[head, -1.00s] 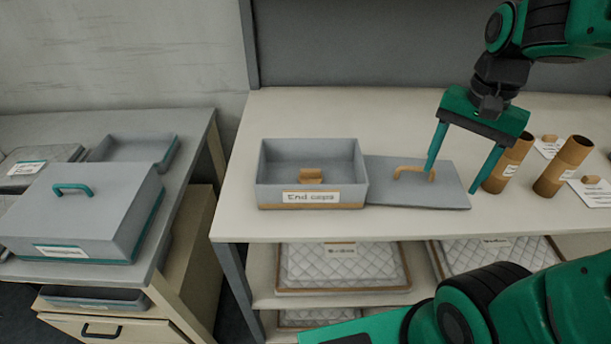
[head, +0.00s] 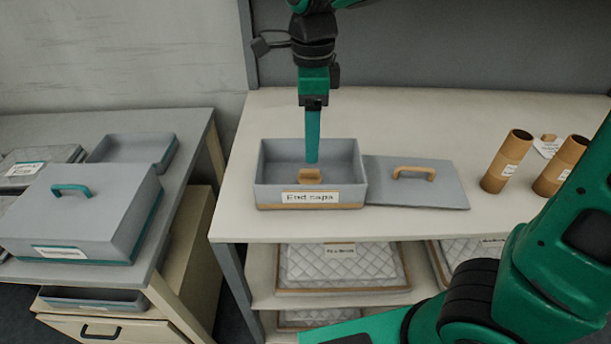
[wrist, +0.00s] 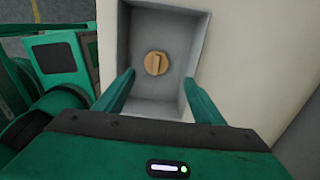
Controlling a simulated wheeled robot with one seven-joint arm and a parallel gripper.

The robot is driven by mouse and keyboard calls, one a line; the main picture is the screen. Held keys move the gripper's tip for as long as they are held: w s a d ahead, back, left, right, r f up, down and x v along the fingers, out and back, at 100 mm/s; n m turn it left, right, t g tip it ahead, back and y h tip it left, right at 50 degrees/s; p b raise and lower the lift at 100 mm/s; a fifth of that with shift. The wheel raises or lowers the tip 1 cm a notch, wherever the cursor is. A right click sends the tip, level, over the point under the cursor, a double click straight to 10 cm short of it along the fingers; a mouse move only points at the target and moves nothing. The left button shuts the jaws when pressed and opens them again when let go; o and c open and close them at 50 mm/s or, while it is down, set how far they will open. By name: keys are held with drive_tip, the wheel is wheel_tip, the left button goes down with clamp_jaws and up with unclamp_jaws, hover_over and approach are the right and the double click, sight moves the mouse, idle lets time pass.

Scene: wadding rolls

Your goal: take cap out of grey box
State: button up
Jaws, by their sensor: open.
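The grey box (head: 263,190), labelled "End caps", stands open on the light table. A tan cap (head: 310,176) lies inside it; in the wrist view the cap (wrist: 156,63) is round with a raised bar across it. My gripper (head: 312,160) points down over the box, seen edge-on in the head view. In the wrist view my gripper (wrist: 158,85) is open, its fingers apart on either side below the cap in the picture, not touching it. The box's lid (head: 420,185), with a tan handle, lies flat to the right of the box.
Two cardboard tubes (head: 507,162) (head: 562,166) stand at the right of the table, with another cap (head: 548,138) and paper labels near them. A closed grey box (head: 85,210) with a teal handle is on the left table. The table behind the lid is clear.

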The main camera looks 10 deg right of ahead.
hover_over(309, 170)
drive_tip(key=f, duration=0.4)
drive_tip(key=shift+w+d, duration=0.3)
drive_tip(key=shift+s+a+f, duration=0.1)
drive_tip(key=shift+f, duration=1.25)
drive_tip(key=shift+s+a+f, duration=0.1)
drive_tip(key=shift+f, duration=1.2)
drive_tip(key=c, duration=1.1)
